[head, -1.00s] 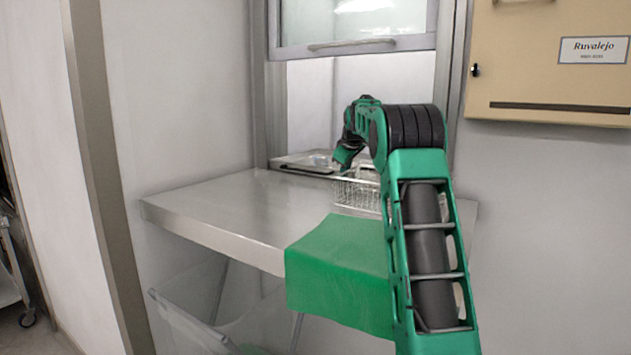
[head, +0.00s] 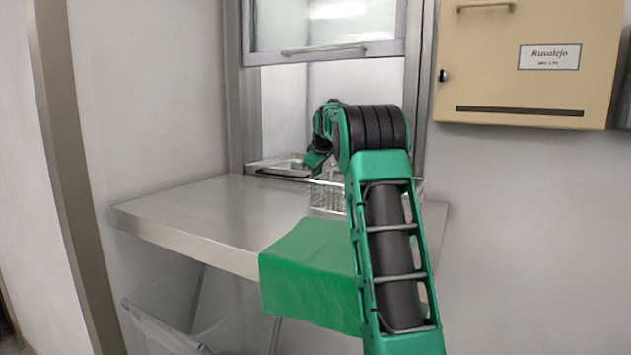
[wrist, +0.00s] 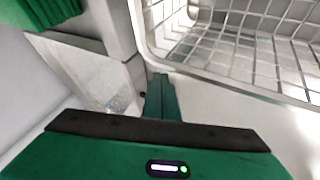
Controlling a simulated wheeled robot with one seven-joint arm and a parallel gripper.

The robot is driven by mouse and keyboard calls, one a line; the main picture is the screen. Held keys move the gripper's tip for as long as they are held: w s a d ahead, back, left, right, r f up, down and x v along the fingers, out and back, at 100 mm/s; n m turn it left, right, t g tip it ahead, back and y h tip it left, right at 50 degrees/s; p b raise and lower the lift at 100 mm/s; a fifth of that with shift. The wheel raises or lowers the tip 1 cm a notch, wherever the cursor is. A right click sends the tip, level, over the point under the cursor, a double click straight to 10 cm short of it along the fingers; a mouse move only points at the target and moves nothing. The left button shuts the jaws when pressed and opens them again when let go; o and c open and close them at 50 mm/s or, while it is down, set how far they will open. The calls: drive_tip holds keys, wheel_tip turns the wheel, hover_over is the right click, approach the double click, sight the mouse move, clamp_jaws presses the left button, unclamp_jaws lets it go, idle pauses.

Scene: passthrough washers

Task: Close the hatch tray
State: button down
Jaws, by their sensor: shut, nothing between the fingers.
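The hatch (head: 332,95) is an opening in the wall above a steel shelf, with a raised glass sash (head: 325,25) at its top. A shallow metal tray (head: 270,167) sticks out at the sill, on the left of the opening. My gripper (head: 313,166) is shut and empty at the tray's right end in the head view; I cannot tell whether it touches. In the wrist view my gripper's fingers (wrist: 161,88) are together, between a grey metal plate (wrist: 85,70), possibly the tray, and a wire basket (wrist: 235,40). My arm hides part of the opening.
The wire basket (head: 326,196) stands on the steel shelf (head: 190,213), close to my gripper's right. A green cloth (head: 310,270) hangs over the shelf's front edge. A beige cabinet (head: 530,75) is on the wall at right. The shelf's left part is clear.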

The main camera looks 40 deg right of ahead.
drive_tip(key=a+v, duration=0.1)
drive_tip(key=v, duration=0.9)
drive_tip(key=shift+s, duration=0.35)
drive_tip(key=shift+a, duration=0.1)
